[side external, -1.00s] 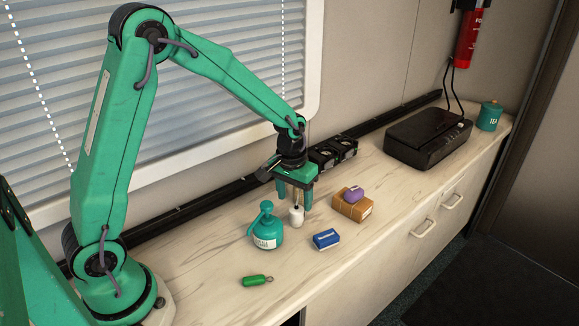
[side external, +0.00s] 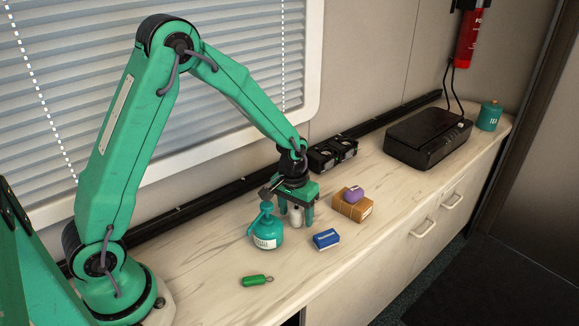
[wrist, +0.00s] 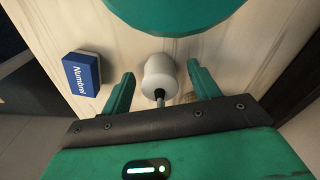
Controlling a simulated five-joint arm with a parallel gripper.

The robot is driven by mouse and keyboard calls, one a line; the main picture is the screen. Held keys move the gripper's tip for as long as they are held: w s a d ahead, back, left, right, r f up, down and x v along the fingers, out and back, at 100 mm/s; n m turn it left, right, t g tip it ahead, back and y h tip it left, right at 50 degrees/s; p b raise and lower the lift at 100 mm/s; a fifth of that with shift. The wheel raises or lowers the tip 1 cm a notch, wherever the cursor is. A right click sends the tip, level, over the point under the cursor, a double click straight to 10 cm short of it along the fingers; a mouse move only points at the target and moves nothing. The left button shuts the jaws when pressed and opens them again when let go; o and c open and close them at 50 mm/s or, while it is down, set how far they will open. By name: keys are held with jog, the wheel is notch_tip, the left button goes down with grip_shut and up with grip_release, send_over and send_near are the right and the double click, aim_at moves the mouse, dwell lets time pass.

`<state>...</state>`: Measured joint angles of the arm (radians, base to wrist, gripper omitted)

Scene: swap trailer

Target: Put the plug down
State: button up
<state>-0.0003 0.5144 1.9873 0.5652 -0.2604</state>
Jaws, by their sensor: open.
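The white plug (side external: 296,217), a rounded white piece with a thin dark stem, stands upright on the pale counter (side external: 215,262). My gripper (side external: 296,218) is down around it, with one green finger on each side. In the wrist view the plug (wrist: 159,76) sits between the two spread fingers of my gripper (wrist: 160,88). Gaps show on both sides of it, so the gripper is open and not holding it. The stem points toward my palm.
A teal pump bottle (side external: 266,232) stands close left of my gripper. A blue box (side external: 326,239) lies in front right. A brown parcel (side external: 352,205) with a purple piece (side external: 354,195) on top is to the right. A green capsule (side external: 257,280) lies front left.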

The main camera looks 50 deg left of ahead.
jog(key=c, duration=1.1)
jog(key=shift+c, duration=0.2)
jog(key=shift+r, duration=0.15)
jog(key=shift+r, duration=0.55)
jog(key=r, duration=0.3)
jog(key=shift+s+d+r, duration=0.1)
jog(key=shift+s+d, duration=0.05)
jog(key=shift+d, duration=0.15)
jog(key=s+d+r, duration=0.5)
jog(key=d+r, duration=0.1)
jog(key=d, duration=0.3)
jog(key=shift+s+d+r, duration=0.2)
jog(key=shift+s, duration=0.15)
notch_tip(320, 180, up, 7)
jog(key=m, duration=0.3)
send_over(298, 209)
jog(key=s, duration=0.3)
jog(key=shift+a, duration=0.35)
